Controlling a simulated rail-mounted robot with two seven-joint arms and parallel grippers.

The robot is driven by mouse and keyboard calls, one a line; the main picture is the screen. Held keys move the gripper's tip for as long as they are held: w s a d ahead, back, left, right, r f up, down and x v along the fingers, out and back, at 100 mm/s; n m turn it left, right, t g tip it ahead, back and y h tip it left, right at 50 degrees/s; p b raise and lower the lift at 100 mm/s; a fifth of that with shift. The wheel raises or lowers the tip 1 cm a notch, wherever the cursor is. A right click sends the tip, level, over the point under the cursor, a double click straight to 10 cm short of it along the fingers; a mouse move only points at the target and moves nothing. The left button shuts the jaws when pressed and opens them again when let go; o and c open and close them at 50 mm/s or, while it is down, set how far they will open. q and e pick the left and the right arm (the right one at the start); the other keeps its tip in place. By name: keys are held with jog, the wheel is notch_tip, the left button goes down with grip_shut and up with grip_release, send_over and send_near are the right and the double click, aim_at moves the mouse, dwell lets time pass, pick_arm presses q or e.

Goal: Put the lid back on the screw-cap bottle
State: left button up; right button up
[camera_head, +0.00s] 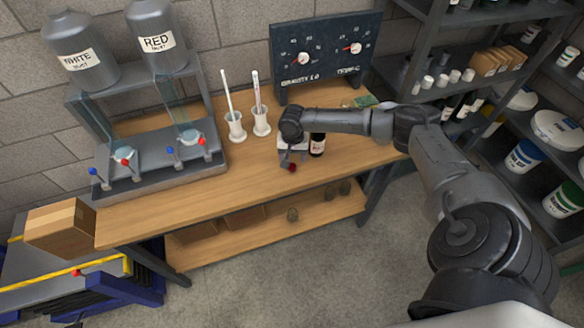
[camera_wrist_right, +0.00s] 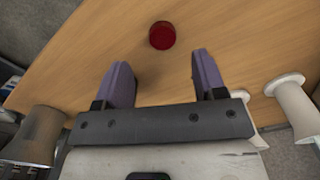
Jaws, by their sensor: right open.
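The lid (camera_head: 292,168), small and dark red, lies on the wooden bench near its front edge. In the right wrist view the lid (camera_wrist_right: 162,35) lies just beyond the fingertips, between their lines and apart from both. My right gripper (camera_head: 287,160) is low over the bench, just behind the lid. Its two purple-grey fingers (camera_wrist_right: 159,72) stand wide open with nothing between them. The bottle (camera_head: 318,146), dark with a pale label, stands upright right beside my right gripper; its top is partly hidden by my arm. My left gripper is not in view.
Two white cylinders with rods (camera_head: 236,127) stand behind my right gripper. A dark dial panel (camera_head: 325,58) stands at the bench's back. A dispensing stand (camera_head: 160,160) with two grey tanks fills the left end. The bench front between stand and lid is clear.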

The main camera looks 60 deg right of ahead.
aim_at(292, 166)
dwell(0.3)
jog(key=shift+f, duration=0.1)
jog(key=shift+w+a+f+b, duration=0.1)
jog(key=shift+f+b, duration=0.6)
jog(key=shift+f, duration=1.9)
jog(key=c, duration=1)
jog(key=shift+r, duration=0.1)
